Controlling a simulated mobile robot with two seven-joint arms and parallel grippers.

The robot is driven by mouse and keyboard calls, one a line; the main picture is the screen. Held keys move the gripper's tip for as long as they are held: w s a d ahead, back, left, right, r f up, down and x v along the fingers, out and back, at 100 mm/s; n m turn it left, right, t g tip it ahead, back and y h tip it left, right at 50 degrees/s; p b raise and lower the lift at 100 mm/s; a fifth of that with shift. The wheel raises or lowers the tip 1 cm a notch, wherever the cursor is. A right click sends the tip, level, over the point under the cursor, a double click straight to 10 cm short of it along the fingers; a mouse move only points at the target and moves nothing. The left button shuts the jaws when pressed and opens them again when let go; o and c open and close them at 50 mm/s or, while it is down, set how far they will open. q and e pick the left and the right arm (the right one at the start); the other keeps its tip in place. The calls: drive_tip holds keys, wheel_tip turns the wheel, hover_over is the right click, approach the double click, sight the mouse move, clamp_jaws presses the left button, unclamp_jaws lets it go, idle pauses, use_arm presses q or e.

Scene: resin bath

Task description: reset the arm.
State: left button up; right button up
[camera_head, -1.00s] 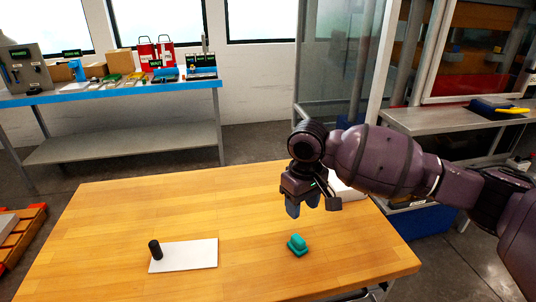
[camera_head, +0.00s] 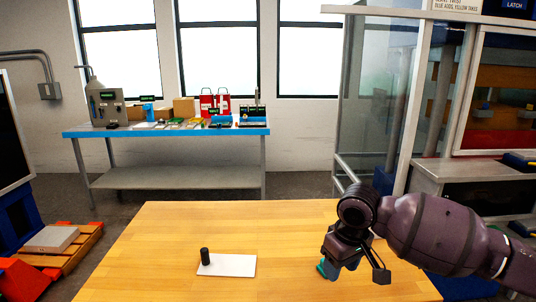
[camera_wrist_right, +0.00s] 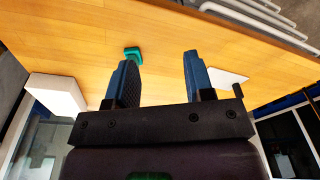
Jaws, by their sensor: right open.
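My right arm reaches in from the right in the head view. Its right gripper (camera_head: 343,270) hangs over the right part of the wooden table (camera_head: 200,222), pointing down. In the right wrist view the two blue fingers of the gripper (camera_wrist_right: 158,82) stand apart with nothing between them. A teal object (camera_head: 324,268) is partly hidden behind the gripper in the head view. In the right wrist view the teal object (camera_wrist_right: 133,53) lies on the table beyond the fingers, apart from them. My left gripper does not show.
A white plate (camera_head: 232,266) with a black cylinder (camera_head: 205,256) standing at its left end lies on the table. A white box (camera_wrist_right: 58,93) shows in the wrist view. A blue-edged bench (camera_head: 165,132) with several items stands behind.

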drive_tip(key=w+a+r+n+t+y, duration=0.5)
drive_tip(key=w+a+t+y, duration=0.15)
drive_tip(key=a+t, duration=0.25)
drive_tip(key=s+d+f+m+t+h, duration=0.4)
drive_tip(key=s+d+f+m+t, duration=0.15)
drive_tip(key=s+d+f, duration=1.1)
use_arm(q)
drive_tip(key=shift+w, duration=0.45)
use_arm(e)
drive_tip(key=s+d+f+m+g+h, duration=0.1)
drive_tip(key=s+d+f+m+g, duration=0.1)
drive_tip(key=s+f, duration=0.5)
drive_tip(key=s+d+f+m+g+h, duration=0.2)
drive_tip(key=s+f, duration=0.5)
drive_tip(key=s, duration=0.3)
drive_tip(key=shift+s+g, duration=0.35)
drive_tip(key=shift+s, duration=0.05)
drive_tip(key=shift+f, duration=0.1)
